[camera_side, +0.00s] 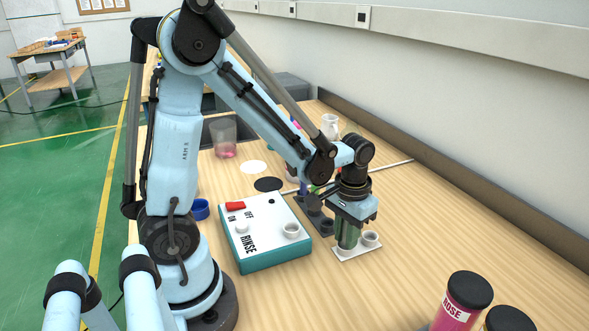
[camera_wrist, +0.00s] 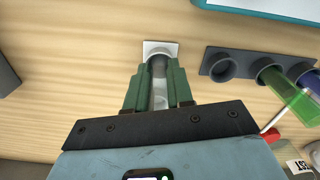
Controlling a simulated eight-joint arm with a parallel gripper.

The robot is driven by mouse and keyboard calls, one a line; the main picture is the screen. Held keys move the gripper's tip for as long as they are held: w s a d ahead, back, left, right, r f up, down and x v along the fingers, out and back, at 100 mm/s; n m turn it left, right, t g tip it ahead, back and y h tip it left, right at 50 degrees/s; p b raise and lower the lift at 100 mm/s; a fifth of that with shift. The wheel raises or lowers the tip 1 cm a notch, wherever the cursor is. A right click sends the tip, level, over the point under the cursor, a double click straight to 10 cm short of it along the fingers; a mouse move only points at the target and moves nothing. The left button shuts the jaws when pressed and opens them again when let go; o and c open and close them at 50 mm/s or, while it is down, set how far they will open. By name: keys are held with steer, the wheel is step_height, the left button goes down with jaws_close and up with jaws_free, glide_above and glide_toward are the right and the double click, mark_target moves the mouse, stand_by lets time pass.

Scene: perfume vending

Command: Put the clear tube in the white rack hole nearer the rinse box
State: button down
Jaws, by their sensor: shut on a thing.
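My gripper (camera_side: 347,238) is shut on the clear tube (camera_wrist: 160,88), which shows between the green fingers in the wrist view. In the side view the fingers stand low over the left part of the white rack (camera_side: 345,255), the side nearer the rinse box (camera_side: 275,258). The fingers mostly hide the tube and the hole there; I cannot tell how deep the tube's lower end sits. The rack's right hole (camera_side: 370,238) shows with a raised ring and looks empty. The white rack also shows past the fingertips in the wrist view (camera_wrist: 150,46).
A dark rack (camera_wrist: 207,68) holds a green tube (camera_wrist: 290,97) and a blue tube (camera_wrist: 313,82), with one hole empty. A pink perfume bottle (camera_side: 458,305) with a black cap stands at the front right. A clear cup (camera_side: 223,135) stands farther back. Bare table lies right of the white rack.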

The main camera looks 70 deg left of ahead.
steer(key=c, duration=1)
jaws_free()
step_height(320, 180, up, 12)
steer(key=shift+r, duration=0.1)
steer(key=shift+s+d+t, duration=0.15)
steer(key=shift+s+t, duration=0.15)
steer(key=shift+t, duration=0.1)
steer(key=shift+s+d+f+m+t, duration=0.15)
steer(key=shift+s+d+m+t, duration=0.3)
steer(key=shift+t, duration=0.6)
steer(key=shift+s+d+f+m+t, duration=0.15)
steer(key=shift+s+d+m+t, duration=0.3)
steer(key=shift+t, duration=0.65)
steer(key=shift+s+d+f+m+t, duration=0.2)
steer(key=shift+s+m+t, duration=0.4)
steer(key=shift+t, duration=0.45)
